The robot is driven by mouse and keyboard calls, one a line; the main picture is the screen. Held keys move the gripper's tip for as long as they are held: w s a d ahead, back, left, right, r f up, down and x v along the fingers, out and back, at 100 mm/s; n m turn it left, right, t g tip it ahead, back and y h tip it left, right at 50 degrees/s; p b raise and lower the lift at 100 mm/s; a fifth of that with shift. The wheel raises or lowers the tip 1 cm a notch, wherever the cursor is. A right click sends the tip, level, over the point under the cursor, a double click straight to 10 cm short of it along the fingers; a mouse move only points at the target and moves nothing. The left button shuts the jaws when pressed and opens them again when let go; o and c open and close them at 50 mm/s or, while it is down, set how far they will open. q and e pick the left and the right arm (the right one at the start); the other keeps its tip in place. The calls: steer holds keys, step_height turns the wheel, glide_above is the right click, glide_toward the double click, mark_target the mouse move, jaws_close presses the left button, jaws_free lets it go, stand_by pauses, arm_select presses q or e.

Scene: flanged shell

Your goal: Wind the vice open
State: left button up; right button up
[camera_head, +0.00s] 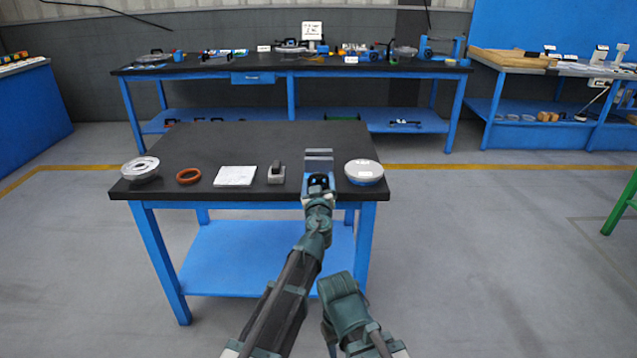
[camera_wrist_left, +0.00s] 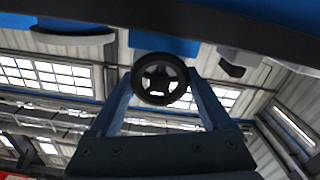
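The vice (camera_head: 318,156) stands at the front edge of the dark table, a grey block mostly hidden behind my left gripper. My left gripper (camera_head: 318,181) is right in front of it. In the left wrist view, the vice's black spoked handwheel (camera_wrist_left: 159,80) sits between the two fingers of my left gripper (camera_wrist_left: 160,85). The rim fills the gap and appears to touch a finger on each side. The vice jaws and their gap cannot be made out. My right arm shows low in the head view, but its gripper is out of view.
The table's back is mostly clear.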

arm_select(q)
steer(key=c, duration=0.4)
